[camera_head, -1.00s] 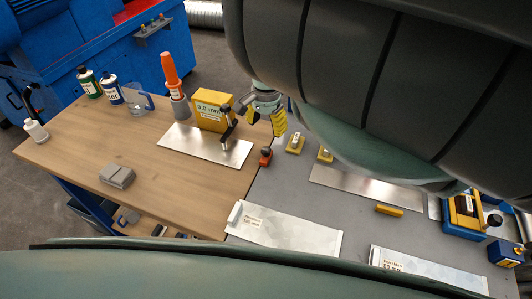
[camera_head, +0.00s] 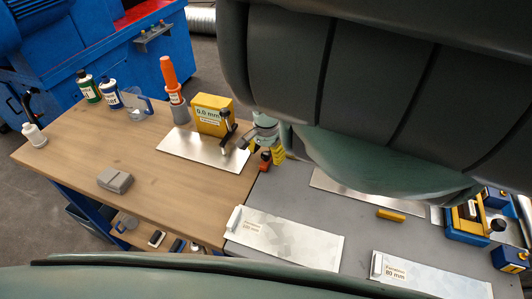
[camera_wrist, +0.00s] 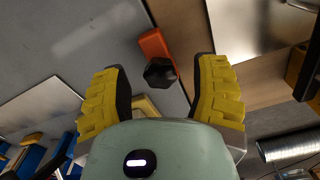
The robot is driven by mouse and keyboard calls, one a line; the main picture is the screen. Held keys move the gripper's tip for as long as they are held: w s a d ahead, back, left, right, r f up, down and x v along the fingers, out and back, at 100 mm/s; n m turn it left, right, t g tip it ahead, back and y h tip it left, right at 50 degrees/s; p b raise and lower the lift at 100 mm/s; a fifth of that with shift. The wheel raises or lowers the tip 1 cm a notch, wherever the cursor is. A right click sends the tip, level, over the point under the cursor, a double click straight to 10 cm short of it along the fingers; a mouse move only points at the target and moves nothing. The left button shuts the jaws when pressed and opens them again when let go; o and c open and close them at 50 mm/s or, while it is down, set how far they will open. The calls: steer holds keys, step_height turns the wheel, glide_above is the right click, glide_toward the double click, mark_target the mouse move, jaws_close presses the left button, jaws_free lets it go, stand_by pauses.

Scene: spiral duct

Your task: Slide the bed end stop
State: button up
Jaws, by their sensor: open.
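A small orange-red block with a dark knob, which looks like the bed end stop (camera_head: 265,161), sits at the left edge of the grey bed (camera_head: 290,192), beside the wooden top. In the wrist view the orange block (camera_wrist: 154,43) lies beyond my fingertips, with its black faceted knob (camera_wrist: 160,72) between the two yellow fingers. My gripper (camera_head: 263,146) is close above the stop and partly covers it in the head view. In the wrist view my gripper (camera_wrist: 160,75) is open, with a gap on each side of the knob.
A yellow 0.0 mm display box (camera_head: 211,115) and a lever stand on a metal plate (camera_head: 190,150) left of my gripper. Labelled metal plates (camera_head: 283,240) and a yellow bar (camera_head: 391,215) lie on the bed. A grey block (camera_head: 115,180) lies on the wood.

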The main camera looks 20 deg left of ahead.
jaws_close()
stand_by(0.6)
